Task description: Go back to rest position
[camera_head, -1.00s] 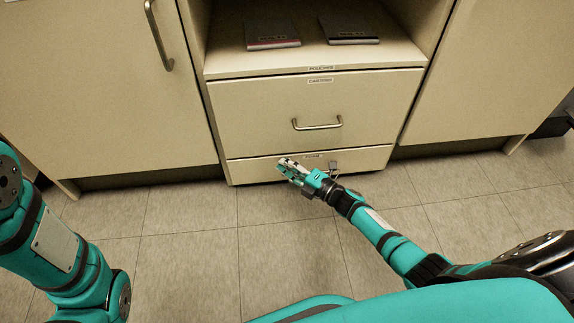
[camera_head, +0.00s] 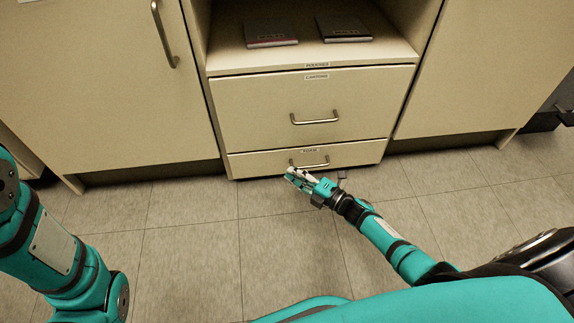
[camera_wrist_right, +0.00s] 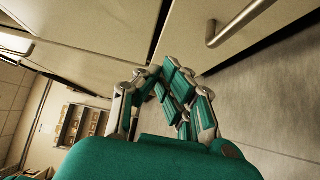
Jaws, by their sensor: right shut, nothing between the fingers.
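My right gripper (camera_head: 292,173) is shut and empty. In the head view it is in front of the lower drawer (camera_head: 262,163), just below that drawer's handle (camera_head: 310,163), and appears apart from it. In the right wrist view the gripper's fingers (camera_wrist_right: 172,72) are together, with a metal handle (camera_wrist_right: 235,22) above and to the right of them. Both drawers look shut. Of my left arm, only teal links show at the left edge of the head view; the left gripper is out of view.
The upper drawer (camera_head: 250,115) has a bar handle. Two dark flat items, one left (camera_head: 270,31) and one right (camera_head: 343,27), lie on the open shelf above. Cabinet doors (camera_head: 95,80) stand either side. The tiled floor (camera_head: 190,255) before the cabinets is clear.

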